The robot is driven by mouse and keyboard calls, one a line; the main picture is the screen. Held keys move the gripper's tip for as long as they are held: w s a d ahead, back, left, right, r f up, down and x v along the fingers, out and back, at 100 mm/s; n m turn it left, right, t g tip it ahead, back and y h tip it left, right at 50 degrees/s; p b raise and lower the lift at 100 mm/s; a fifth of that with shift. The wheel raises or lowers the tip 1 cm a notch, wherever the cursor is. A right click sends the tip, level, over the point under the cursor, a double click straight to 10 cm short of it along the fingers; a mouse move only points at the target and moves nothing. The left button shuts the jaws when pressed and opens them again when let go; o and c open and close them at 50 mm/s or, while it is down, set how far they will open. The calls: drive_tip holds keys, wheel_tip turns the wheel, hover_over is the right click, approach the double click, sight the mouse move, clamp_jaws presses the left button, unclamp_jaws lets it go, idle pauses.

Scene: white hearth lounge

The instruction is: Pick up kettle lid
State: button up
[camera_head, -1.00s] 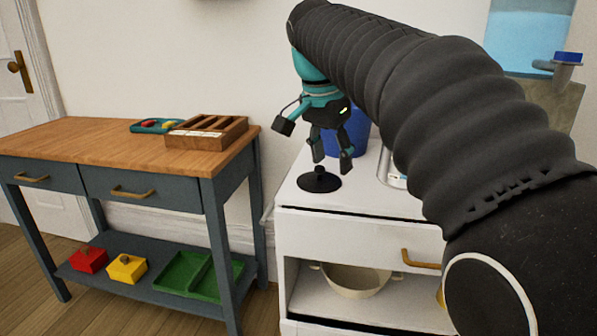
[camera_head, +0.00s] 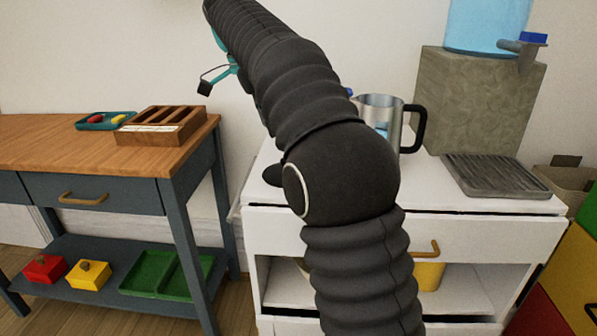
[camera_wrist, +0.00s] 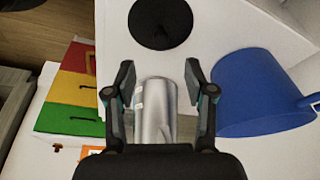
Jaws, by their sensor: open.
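The kettle lid (camera_wrist: 160,22) is a flat black disc on the white counter, at the top of the wrist view. In the head view my arm hides most of it, and only a dark edge (camera_head: 272,175) shows. My gripper (camera_wrist: 160,74) is open, its two fingers spread, with the lid beyond the fingertips in the picture. The silver kettle (camera_head: 385,112) has a black handle and an open top, and stands on the counter. In the wrist view a silver cylinder (camera_wrist: 156,112), apparently the kettle, shows between the fingers; I cannot tell its distance from them.
A blue vessel (camera_wrist: 262,95) stands right of the fingers in the wrist view. A stone block (camera_head: 485,95) with a blue tank and a ridged dark tray (camera_head: 495,175) are on the counter's right. A wooden table (camera_head: 60,135) stands left, beyond a gap.

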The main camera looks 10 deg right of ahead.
drive_tip(key=x, duration=0.5)
drive_tip(key=shift+d+b, duration=0.2)
drive_tip(key=shift+b, duration=0.1)
drive_tip(key=shift+a+b+x, duration=0.2)
drive_tip(key=shift+b+x, duration=0.25)
drive_tip(key=shift+x, duration=2.25)
drive_tip(key=shift+s+f, duration=0.1)
clamp_jaws()
